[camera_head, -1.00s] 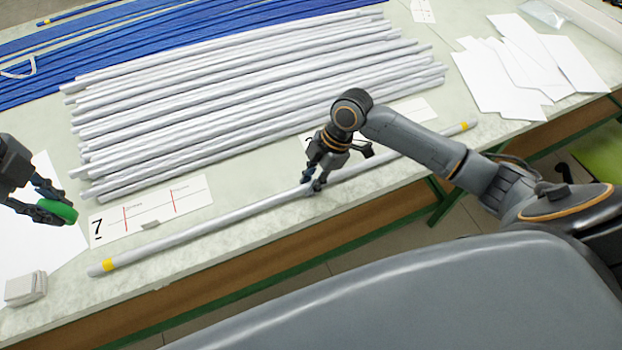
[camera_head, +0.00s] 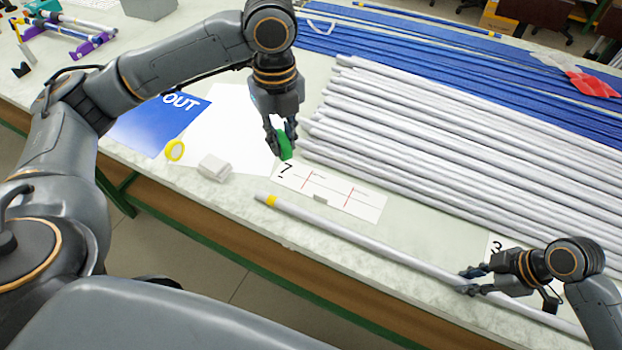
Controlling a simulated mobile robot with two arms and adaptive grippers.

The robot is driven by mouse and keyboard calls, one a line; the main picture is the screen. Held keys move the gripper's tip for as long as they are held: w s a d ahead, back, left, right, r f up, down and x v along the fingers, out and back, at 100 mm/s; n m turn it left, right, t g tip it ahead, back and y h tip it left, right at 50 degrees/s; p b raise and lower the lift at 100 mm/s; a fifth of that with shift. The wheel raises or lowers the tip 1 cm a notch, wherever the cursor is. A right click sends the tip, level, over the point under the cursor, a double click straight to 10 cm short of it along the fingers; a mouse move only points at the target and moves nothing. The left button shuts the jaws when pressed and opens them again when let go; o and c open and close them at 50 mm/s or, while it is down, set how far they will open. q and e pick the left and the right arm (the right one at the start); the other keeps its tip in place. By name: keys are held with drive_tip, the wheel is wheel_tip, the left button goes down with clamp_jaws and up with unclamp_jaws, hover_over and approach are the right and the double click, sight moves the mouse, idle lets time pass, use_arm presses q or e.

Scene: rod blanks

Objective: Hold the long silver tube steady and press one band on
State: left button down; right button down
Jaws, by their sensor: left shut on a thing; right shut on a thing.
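The long silver tube (camera_head: 365,241) lies along the front edge of the table, with a yellow band (camera_head: 268,200) near its left end. Its right end runs out of the picture. My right gripper (camera_head: 468,281) is shut on the tube, right of its visible middle. My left gripper (camera_head: 283,146) is shut on a green band (camera_head: 285,145), seen nearly edge-on. It is held above the table, beyond the tube's left end and apart from it.
A card marked 7 (camera_head: 365,203) lies behind the tube. Several silver tubes (camera_head: 430,140) and blue tubes (camera_head: 480,70) lie further back.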

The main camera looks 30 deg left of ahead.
use_arm(q)
drive_tip(key=shift+s+a+f+m, duration=0.1)
drive_tip(key=shift+f+m, duration=1.75)
drive_tip(key=shift+f, duration=0.9)
drive_tip(key=shift+s+a+f+m, duration=0.1)
drive_tip(key=shift+f+m, duration=1.7)
drive_tip(key=shift+f, duration=1)
drive_tip(key=shift+a+f+m, duration=0.1)
drive_tip(key=shift+f+m, duration=1.75)
drive_tip(key=shift+f, duration=0.9)
drive_tip(key=shift+f, duration=0.65)
wheel_tip(320, 180, up, 7)
